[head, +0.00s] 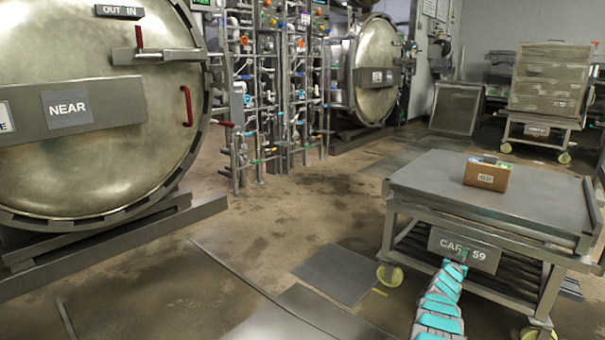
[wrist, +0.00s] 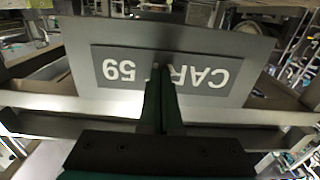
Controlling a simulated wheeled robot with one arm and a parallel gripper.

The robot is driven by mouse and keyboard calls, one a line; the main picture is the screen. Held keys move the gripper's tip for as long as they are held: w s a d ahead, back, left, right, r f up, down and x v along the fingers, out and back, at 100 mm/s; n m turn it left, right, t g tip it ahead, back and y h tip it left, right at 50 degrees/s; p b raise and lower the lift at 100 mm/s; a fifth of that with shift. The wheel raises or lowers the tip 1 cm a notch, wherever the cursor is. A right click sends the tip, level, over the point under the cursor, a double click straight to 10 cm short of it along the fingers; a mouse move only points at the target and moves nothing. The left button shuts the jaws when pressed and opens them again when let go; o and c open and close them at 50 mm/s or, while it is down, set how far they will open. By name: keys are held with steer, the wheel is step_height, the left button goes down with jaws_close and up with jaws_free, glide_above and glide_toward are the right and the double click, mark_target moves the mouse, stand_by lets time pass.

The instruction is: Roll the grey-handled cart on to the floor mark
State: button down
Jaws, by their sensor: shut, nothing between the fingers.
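A grey flat-topped cart (head: 430,185) with a "CART 59" plate (head: 464,250) stands at the right of the head view on yellowish wheels. A dark upright bar at its right end may be its handle. My gripper (head: 461,256) is at the front of the plate, shut and empty. In the wrist view the plate (wrist: 110,70) is upside down and my gripper's closed fingers (wrist: 158,75) overlap its middle; I cannot tell whether they touch it. A dark floor panel (head: 338,273) with a small yellow strip (head: 380,292) lies left of the cart; I cannot tell if either is the floor mark.
A small cardboard box (head: 486,175) sits on the cart. A large round "NEAR" autoclave door (head: 95,150) is at left, a second door (head: 376,75) at the back. Another cart with stacked trays (head: 548,80) stands back right. Floor left of the cart is open.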

steer(key=shift+w+d+f+b, duration=0.2)
steer(key=shift+w+d+b, duration=0.2)
steer(key=shift+b, duration=0.7)
steer(key=shift+s, duration=0.1)
steer(key=p+v, duration=0.6)
steer(key=v, duration=0.4)
